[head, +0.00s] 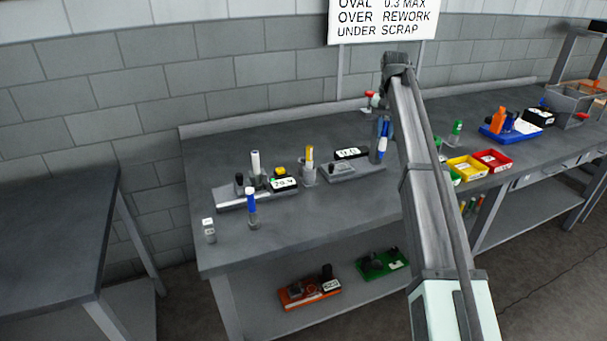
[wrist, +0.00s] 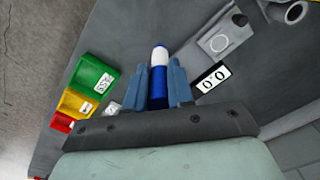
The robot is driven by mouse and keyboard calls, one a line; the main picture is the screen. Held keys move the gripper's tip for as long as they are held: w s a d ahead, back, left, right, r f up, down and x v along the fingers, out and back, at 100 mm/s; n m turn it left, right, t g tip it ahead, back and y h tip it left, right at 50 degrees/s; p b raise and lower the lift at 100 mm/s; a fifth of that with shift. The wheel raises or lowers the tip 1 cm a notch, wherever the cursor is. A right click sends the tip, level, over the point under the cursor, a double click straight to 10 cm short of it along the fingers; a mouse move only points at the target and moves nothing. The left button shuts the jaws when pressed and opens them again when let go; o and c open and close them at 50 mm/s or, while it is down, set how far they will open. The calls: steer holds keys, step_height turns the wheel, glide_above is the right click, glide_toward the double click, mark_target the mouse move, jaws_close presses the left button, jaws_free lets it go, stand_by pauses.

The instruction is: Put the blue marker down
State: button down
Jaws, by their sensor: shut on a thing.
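My gripper (wrist: 160,85) is shut on a blue marker (wrist: 158,83), which has a blue body and a white section and sits between the two blue-grey fingers. In the head view the held marker (head: 383,141) is roughly upright beside my gripper (head: 379,140), over the back part of the grey workbench (head: 330,214). I cannot tell whether its lower end touches the bench top. A second blue-and-white marker (head: 252,213) stands upright near the bench's front left.
A gauge with a display (head: 351,153) is left of my gripper. A cup (head: 309,176) with a yellow marker and a device with a display (head: 284,184) stand farther left. Yellow (head: 466,168) and red (head: 492,160) bins are right. The front middle bench is clear.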

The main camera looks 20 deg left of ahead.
steer(key=s+a+m, duration=0.1)
steer(key=s+a, duration=0.1)
steer(key=a, duration=1.1)
steer(key=s+a, duration=0.2)
steer(key=a, duration=1.1)
step_height(320, 180, down, 10)
steer(key=shift+w+d, duration=0.2)
steer(key=shift+f, duration=0.1)
steer(key=c, duration=1)
jaws_free()
step_height(320, 180, up, 12)
steer(key=shift+r, duration=0.15)
